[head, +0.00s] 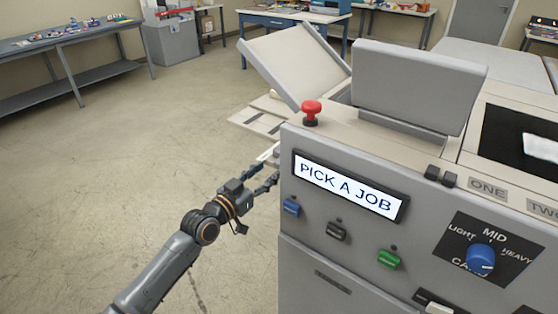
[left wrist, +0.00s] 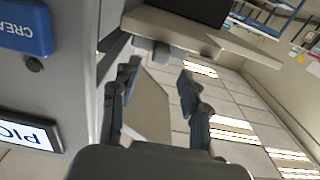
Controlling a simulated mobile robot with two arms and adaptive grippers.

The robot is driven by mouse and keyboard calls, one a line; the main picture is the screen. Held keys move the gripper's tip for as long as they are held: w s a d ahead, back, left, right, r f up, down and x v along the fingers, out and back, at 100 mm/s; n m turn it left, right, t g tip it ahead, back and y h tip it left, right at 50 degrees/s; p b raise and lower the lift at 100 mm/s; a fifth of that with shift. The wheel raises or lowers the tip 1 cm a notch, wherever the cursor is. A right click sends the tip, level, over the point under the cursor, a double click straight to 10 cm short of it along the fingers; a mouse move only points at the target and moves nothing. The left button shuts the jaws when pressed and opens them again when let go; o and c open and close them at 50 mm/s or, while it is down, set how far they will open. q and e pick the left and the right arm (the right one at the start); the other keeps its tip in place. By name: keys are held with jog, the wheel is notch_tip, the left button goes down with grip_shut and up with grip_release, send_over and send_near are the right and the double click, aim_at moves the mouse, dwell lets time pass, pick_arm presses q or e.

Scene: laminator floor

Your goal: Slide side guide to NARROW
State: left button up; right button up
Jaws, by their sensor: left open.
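The laminator (head: 330,250) stands at the right with its display reading PICK A JOB. A pale feed tray (head: 252,122) juts from its left side. I cannot clearly make out the side guide or the NARROW mark. My left gripper (head: 268,168) is open beside the machine's left end, just in front of the tray, with a small pale strip (head: 267,153) by its fingertips. In the left wrist view, the view is upside down; the open fingers (left wrist: 158,82) have a small grey block (left wrist: 150,48) on the tray edge beyond them. My right gripper is out of view.
A red emergency button (head: 311,110) stands on the machine's corner. Blue, black and green switches (head: 389,259) and a blue dial (head: 481,258) are on its front. A grey bench (head: 70,58) and a blue table (head: 290,20) stand behind. The floor at left is clear.

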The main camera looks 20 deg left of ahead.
aim_at(276, 164)
pick_arm(q)
jog(key=x, duration=0.6)
jog(key=shift+w, duration=0.1)
jog(key=shift+c, duration=0.2)
grip_shut()
